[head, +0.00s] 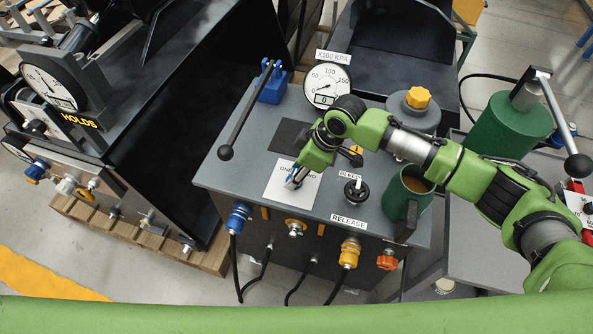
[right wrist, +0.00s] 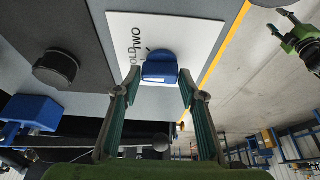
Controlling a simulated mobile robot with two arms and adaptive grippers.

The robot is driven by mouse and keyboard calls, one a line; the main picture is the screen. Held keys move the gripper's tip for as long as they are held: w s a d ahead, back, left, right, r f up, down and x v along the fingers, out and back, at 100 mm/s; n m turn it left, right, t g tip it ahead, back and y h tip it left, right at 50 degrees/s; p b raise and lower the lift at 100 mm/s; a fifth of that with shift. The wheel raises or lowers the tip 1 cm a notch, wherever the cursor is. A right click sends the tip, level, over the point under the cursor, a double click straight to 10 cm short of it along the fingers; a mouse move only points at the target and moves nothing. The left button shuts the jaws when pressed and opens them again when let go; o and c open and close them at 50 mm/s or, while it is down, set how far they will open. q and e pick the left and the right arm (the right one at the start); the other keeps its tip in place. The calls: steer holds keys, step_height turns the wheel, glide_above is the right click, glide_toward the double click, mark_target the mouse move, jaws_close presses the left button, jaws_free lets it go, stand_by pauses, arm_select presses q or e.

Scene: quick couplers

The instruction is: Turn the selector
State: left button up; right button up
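The selector is a small blue knob (right wrist: 160,68) on a white card (right wrist: 205,40) with black lettering, of which "TWO" reads clearly. In the head view the card (head: 277,188) lies near the front of the grey console, and my right gripper (head: 295,178) is down over it, hiding most of the knob. In the right wrist view my right gripper (right wrist: 160,80) has its two fingers apart, one on each side of the knob. The gaps look narrow; I cannot tell whether either finger touches.
The grey console (head: 245,150) also carries a lever with a black ball (head: 226,152), a gauge (head: 327,85), a black bleed knob (head: 356,192) and a green mug (head: 400,200). Couplers with hoses, one yellow (head: 349,252), line its front.

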steer(key=c, duration=0.4)
steer(key=shift+r, duration=0.1)
steer(key=shift+r+m+p, duration=0.1)
steer(key=shift+m+p, duration=0.3)
steer(key=shift+p, duration=0.35)
steer(key=m+p, duration=0.1)
steer(key=p, duration=0.1)
steer(key=m+t+h+p, duration=0.1)
steer(key=m+p, duration=0.1)
steer(key=p, duration=0.1)
steer(key=m+p, duration=0.2)
steer(key=shift+s+a+r+t, duration=0.1)
steer(key=shift+s+t, duration=0.15)
steer(key=shift+t, duration=0.15)
steer(key=shift+m+h+p, duration=0.5)
steer(key=shift+m+p, duration=0.5)
steer(key=shift+p, duration=0.15)
steer(key=shift+f+m+t+p, duration=0.2)
steer(key=shift+m+t+p, duration=0.2)
steer(key=shift+m+p, duration=0.15)
